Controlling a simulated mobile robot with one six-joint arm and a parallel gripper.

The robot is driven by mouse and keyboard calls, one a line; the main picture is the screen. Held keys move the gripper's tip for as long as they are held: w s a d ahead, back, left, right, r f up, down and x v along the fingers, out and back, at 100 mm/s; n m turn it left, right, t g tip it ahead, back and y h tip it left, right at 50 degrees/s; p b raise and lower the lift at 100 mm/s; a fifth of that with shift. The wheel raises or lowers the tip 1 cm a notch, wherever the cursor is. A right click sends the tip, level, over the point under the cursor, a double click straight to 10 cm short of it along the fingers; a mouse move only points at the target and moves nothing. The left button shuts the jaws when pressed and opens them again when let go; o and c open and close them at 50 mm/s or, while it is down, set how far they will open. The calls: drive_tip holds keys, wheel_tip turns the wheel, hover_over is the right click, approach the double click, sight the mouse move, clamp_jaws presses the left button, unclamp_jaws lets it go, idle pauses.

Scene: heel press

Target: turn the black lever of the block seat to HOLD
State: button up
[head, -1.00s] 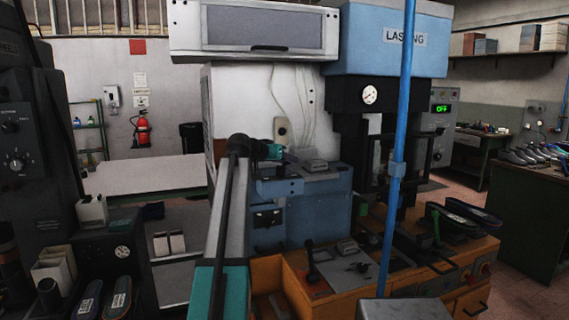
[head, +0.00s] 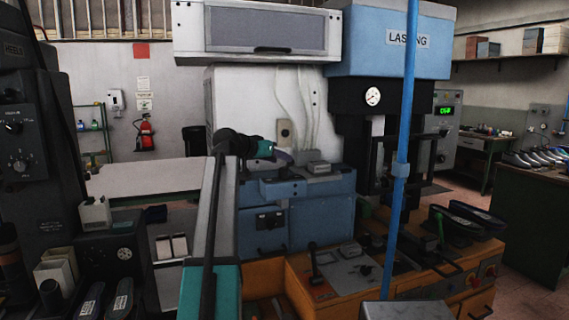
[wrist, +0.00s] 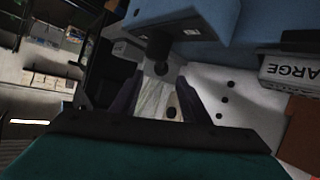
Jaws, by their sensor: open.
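My gripper (head: 285,156) is open and reaches over the top of the blue machine base (head: 318,215), in front of its white back panel. In the wrist view my gripper (wrist: 158,88) has its two dark fingers apart. A black post with a round end (wrist: 161,50) shows just beyond and between them, under a blue body; I cannot tell whether it is the lever. No HOLD marking is readable.
A blue vertical pole (head: 399,170) stands in front of the press at right. Dark shoes (head: 465,220) lie on the bench's right side. A white box (wrist: 290,70) lettered "LARGE" is at right in the wrist view. A pale table (head: 140,178) stands at left.

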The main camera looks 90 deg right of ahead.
drive_tip(key=v, duration=0.7)
drive_tip(key=shift+b, duration=0.45)
drive_tip(key=shift+a+r, duration=0.1)
drive_tip(key=shift+r, duration=0.1)
